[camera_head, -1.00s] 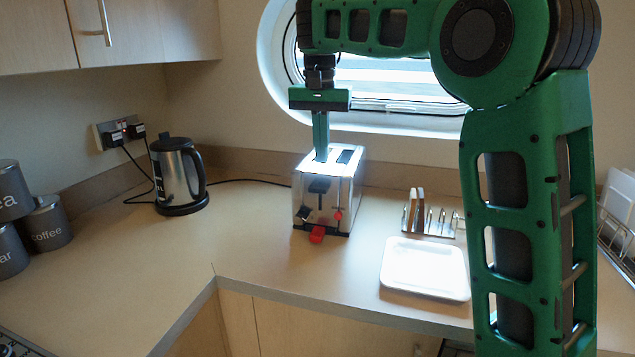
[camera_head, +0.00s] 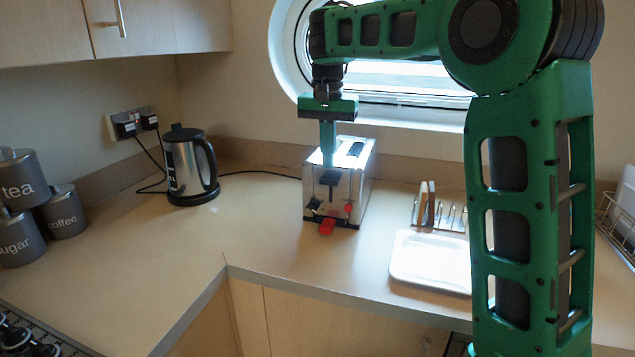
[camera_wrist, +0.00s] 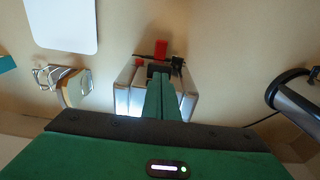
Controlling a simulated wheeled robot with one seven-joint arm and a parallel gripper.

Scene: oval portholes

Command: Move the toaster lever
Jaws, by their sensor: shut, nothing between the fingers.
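The toaster (camera_head: 345,192) is a silver box on the worktop with slots on top. Its black lever (camera_head: 329,177) is high on the front face, with a red knob and a red piece low at the front. My gripper (camera_head: 329,164) points down at the toaster's front top edge, its fingers shut and empty. The fingertips are just above or against the lever; I cannot tell whether they touch. In the wrist view my fingers (camera_wrist: 162,85) reach over the toaster (camera_wrist: 123,98) to the dark lever area and hide part of it.
A kettle (camera_head: 191,168) stands to the left. A toast rack (camera_head: 440,213) and a white tray (camera_head: 432,262) are to the right. Grey canisters (camera_head: 62,212) are at far left. The worktop in front of the toaster is clear.

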